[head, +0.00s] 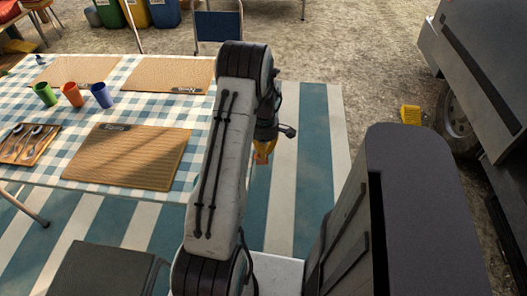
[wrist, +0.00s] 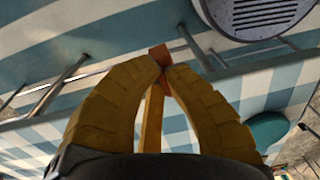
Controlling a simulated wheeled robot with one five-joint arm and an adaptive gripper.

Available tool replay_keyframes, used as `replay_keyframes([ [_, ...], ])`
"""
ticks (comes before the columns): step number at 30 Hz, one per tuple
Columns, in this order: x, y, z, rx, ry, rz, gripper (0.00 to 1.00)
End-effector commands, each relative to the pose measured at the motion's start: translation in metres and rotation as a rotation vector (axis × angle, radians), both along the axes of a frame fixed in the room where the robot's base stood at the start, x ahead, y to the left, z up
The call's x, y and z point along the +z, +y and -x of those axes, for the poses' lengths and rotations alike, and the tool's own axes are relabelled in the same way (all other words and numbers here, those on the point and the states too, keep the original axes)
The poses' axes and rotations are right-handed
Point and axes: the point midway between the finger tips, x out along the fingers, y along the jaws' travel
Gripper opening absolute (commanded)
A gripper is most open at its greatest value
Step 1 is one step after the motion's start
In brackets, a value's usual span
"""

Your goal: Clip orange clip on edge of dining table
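The dining table (head: 75,128), with a blue-and-white checked cloth, fills the left of the head view. Its cloth also shows in the lower part of the wrist view (wrist: 38,137). My gripper (head: 262,158) hangs beyond the table's right end, partly hidden by my arm. In the wrist view its yellow fingers (wrist: 162,68) are closed together at the tips around a small orange clip (wrist: 158,54). The clip looks apart from the table edge, but the exact gap cannot be told. My arm hides part of the table's right edge in the head view.
Woven placemats (head: 128,156), coloured cups (head: 72,94) and a cutlery tray (head: 28,144) are on the table. A folding chair (head: 218,25) stands behind it. A striped rug (head: 315,130) lies below; the dark van (head: 485,60) is at right.

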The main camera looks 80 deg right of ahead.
Motion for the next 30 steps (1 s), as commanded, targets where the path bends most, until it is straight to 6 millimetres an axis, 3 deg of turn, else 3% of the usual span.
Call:
replay_keyframes([
  [30, 0.000, 0.001, -0.016, 0.000, 0.002, 0.000, 0.00],
])
